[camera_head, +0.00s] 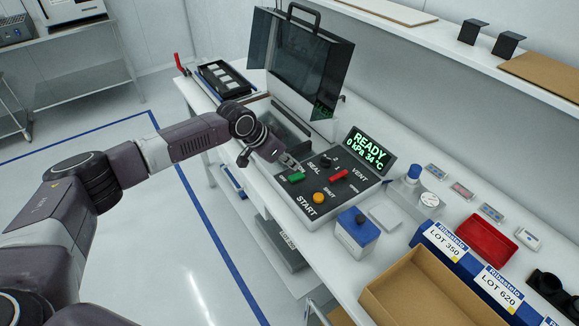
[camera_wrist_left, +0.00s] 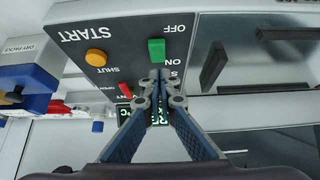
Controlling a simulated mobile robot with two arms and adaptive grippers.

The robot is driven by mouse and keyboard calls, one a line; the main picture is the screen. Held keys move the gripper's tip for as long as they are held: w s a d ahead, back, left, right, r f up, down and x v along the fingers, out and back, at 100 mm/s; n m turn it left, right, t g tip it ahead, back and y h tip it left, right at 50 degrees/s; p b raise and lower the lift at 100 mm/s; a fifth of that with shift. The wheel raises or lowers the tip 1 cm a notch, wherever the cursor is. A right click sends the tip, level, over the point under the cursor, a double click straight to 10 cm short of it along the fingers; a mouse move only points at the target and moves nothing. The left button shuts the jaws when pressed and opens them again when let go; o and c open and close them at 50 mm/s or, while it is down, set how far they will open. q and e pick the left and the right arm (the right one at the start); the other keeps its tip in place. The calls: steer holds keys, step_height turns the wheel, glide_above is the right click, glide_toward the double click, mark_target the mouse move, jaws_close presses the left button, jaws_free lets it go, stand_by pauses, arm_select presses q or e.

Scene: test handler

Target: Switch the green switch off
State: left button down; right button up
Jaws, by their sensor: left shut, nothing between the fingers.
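The green switch (camera_head: 297,177) is a small green lever on the dark control panel (camera_head: 345,197) of the test handler. In the left wrist view the green switch (camera_wrist_left: 156,49) lies between the labels OFF and ON. My left gripper (camera_head: 291,162) is shut and empty, with its fingertips just beside the green switch. In the left wrist view the left gripper's tips (camera_wrist_left: 160,76) are by the ON label, just below the switch. I cannot tell whether they touch it. My right gripper is not in view.
The panel also has an orange START button (camera_head: 319,198), a red VENT switch (camera_head: 339,175) and a black knob (camera_head: 326,162). A display (camera_head: 369,149) reads READY. The raised dark lid (camera_head: 305,60) stands behind. A blue-and-white container (camera_head: 357,232) stands in front right of the panel.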

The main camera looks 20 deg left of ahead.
mark_target(293, 176)
arm_select(q)
steer(key=shift+s+a+f+p, duration=0.15)
steer(key=shift+a+f+p, duration=0.05)
steer(key=shift+f, duration=0.5)
steer(key=shift+s+a+f+p, duration=0.15)
steer(key=shift+f, duration=0.55)
steer(key=shift+f, duration=0.1)
steer(key=shift+s+f+b, duration=0.2)
steer(key=shift+f+b, duration=0.45)
steer(key=shift+b, duration=0.2)
steer(key=shift+r+t+h, duration=0.15)
steer(key=shift+t+h, duration=0.15)
steer(key=shift+t, duration=0.1)
steer(key=shift+r, duration=0.15)
steer(key=shift+w+d+r, duration=0.35)
steer(key=shift+w+d, duration=0.1)
steer(key=shift+w, duration=0.15)
steer(key=shift+r, duration=0.1)
